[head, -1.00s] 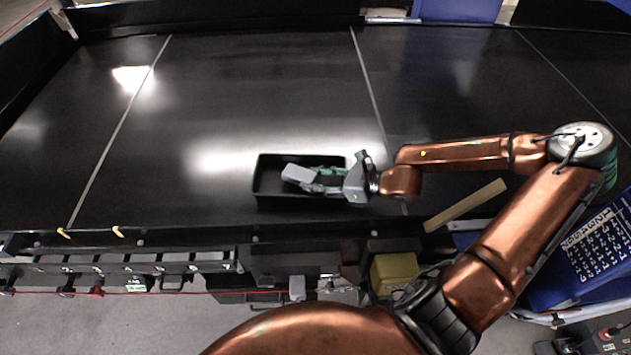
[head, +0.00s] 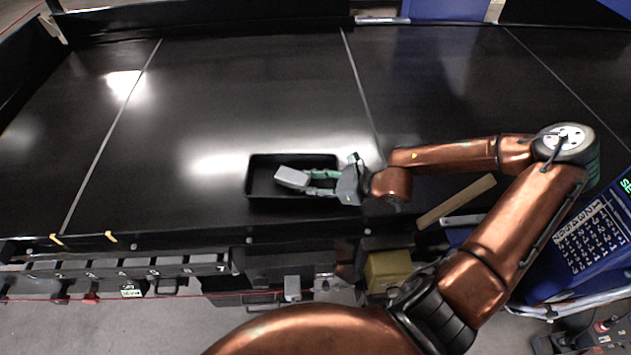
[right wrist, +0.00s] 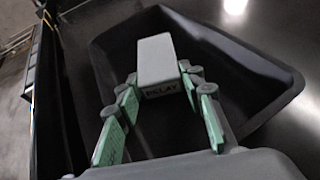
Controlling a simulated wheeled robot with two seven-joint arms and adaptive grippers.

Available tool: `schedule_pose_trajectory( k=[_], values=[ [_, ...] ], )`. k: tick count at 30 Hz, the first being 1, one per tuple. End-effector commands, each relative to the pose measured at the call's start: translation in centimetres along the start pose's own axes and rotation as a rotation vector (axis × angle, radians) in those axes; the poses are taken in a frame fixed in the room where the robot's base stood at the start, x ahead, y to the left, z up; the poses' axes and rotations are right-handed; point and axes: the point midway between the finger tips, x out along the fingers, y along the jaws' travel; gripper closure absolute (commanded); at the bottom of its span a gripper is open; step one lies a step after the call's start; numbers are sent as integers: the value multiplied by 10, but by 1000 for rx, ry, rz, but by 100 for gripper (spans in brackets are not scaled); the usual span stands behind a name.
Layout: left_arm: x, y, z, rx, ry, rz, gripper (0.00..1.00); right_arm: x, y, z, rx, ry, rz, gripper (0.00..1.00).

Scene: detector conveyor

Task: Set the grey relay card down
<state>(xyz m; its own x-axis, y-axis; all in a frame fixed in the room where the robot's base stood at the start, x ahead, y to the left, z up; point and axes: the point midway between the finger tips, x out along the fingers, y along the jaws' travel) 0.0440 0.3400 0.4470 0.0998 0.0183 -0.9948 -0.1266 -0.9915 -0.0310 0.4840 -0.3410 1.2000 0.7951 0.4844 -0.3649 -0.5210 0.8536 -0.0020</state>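The grey relay card (head: 292,177) is a small pale block inside the black tray (head: 248,177) on the dark conveyor. In the right wrist view the card (right wrist: 155,58) shows a dark RELAY label on its near end. My right gripper (head: 308,181) reaches into the tray from the right. In the wrist view its green-padded fingertips (right wrist: 159,73) lie against the two sides of the card's near end. I cannot tell whether the card's underside touches the tray floor. My left gripper is not in view.
The conveyor surface (head: 200,100) around the tray is mostly clear. A wooden strip (head: 456,201) lies right of the tray near the front edge. A yellow block (head: 388,271) and a blue bin (head: 590,250) are at the front right.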

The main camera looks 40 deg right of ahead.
Motion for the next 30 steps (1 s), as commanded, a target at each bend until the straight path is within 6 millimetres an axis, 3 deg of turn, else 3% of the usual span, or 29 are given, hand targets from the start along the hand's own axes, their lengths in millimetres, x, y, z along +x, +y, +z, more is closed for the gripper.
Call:
schedule_pose_trajectory(
  k=[1, 5, 21, 30],
  values=[
    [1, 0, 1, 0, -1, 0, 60, -2, 3, -16, 3, 32, 2, 57],
    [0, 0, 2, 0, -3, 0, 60, -12, 2, -11, 3, 36, -2, 57],
    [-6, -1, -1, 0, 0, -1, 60, -103, 0, -1, 3, 25, -5, 57],
    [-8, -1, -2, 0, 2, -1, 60, -125, 1, 0, 4, 20, -2, 57]
  ],
)
